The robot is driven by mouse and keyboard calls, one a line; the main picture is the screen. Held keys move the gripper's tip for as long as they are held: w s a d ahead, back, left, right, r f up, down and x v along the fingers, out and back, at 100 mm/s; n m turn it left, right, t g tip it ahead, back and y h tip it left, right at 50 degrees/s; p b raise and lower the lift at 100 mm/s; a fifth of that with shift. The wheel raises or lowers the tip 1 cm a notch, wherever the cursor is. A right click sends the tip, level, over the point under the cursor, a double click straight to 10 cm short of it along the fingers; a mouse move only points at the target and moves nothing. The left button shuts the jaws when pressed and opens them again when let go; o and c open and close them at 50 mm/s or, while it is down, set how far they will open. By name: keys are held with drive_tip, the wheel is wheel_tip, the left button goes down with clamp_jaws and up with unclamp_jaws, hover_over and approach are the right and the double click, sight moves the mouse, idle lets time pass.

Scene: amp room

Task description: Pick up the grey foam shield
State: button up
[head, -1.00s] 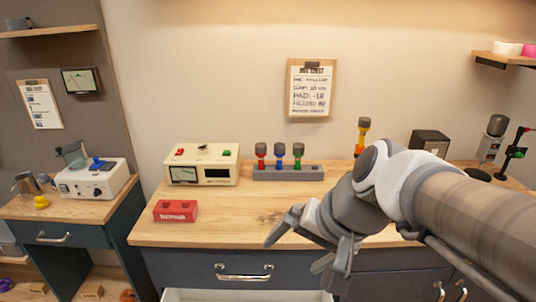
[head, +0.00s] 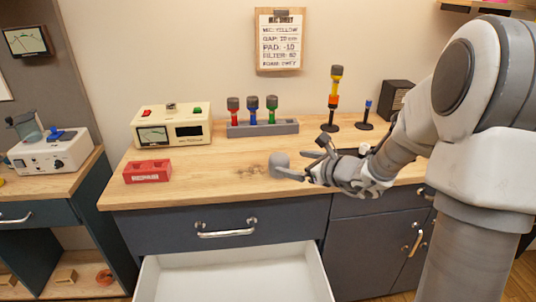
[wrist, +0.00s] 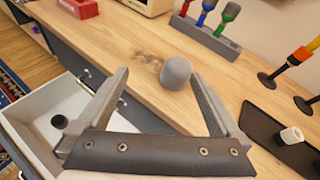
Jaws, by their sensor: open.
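The grey foam shield (head: 279,163) is a small rounded grey cap on the wooden counter, near its front edge. In the wrist view the shield (wrist: 176,73) sits between the fingertips, closer to the right one, at or just beyond their ends. My gripper (head: 303,158) is open and low over the counter, with its fingers around the shield's near side. In the wrist view my gripper (wrist: 160,76) has its jaws wide apart with nothing held. I cannot tell whether a finger touches the shield.
A rack (head: 262,128) of several coloured microphones and a cream meter box (head: 172,127) stand behind. A red block (head: 147,171) lies left. A yellow-orange microphone (head: 334,92) stands right. A black tray (wrist: 270,135) lies right of my gripper. The drawer (head: 235,280) below is open.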

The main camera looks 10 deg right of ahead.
drive_tip(key=w+d+f+m+h, duration=0.1)
drive_tip(key=d+f+m, duration=0.2)
drive_tip(key=b, duration=0.1)
approach(278, 154)
drive_tip(key=shift+t, duration=0.4)
drive_tip(key=w+a+f, duration=0.1)
drive_tip(key=w, duration=0.1)
drive_tip(key=w+f, duration=0.2)
drive_tip(key=w+a+f, duration=0.1)
drive_tip(key=shift+w+a+f, duration=0.2)
drive_tip(key=shift+w+a, duration=0.15)
drive_tip(key=shift+w, duration=0.05)
drive_tip(key=shift+x, duration=2.55)
drive_tip(key=shift+r, duration=0.15)
drive_tip(key=c, duration=1.3)
drive_tip(key=shift+o, duration=0.2)
drive_tip(key=shift+r, duration=0.5)
drive_tip(key=r, duration=0.2)
drive_tip(key=d+r, duration=0.1)
drive_tip(key=r, duration=0.1)
drive_tip(key=shift+s+p, duration=0.2)
drive_tip(key=shift+p, duration=0.2)
drive_tip(key=s+d+r+p, duration=0.2)
drive_tip(key=s+d+r, duration=0.2)
drive_tip(key=d, duration=0.5)
wheel_tip(278, 154, up, 2)
drive_tip(key=shift+d, duration=0.3)
drive_tip(key=shift+s, duration=0.15)
